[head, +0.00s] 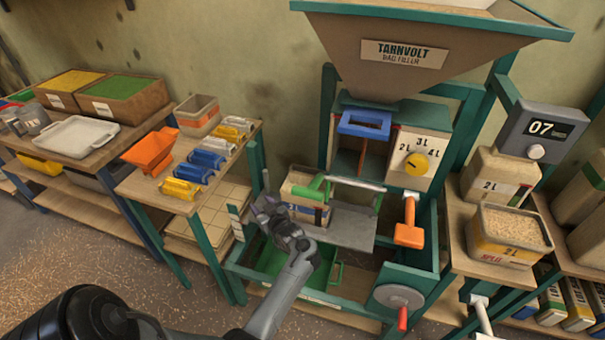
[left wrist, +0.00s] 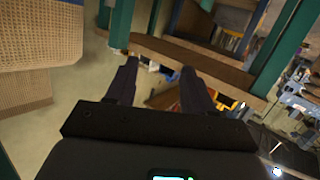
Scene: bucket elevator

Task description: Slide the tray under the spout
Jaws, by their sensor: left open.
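A beige bin (head: 303,187) with a green handle (head: 312,189) sits at the left end of a grey metal shelf (head: 352,229) in the filler frame. The blue-rimmed spout (head: 364,125) is above and to the right of the bin, below the hopper. I cannot tell whether the bin or the shelf is the tray. My left gripper (head: 266,205) is open, just left of and in front of the bin, apart from the green handle. In the left wrist view, its fingers (left wrist: 158,82) are spread with nothing held between them. My right gripper is not in view.
A green crate (head: 325,283) stands low in the frame. An orange lever (head: 409,225) hangs right of the shelf, and a crank wheel (head: 398,299) is below. A side table at left holds an orange scoop (head: 150,152). A white tray (head: 75,136) lies farther left.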

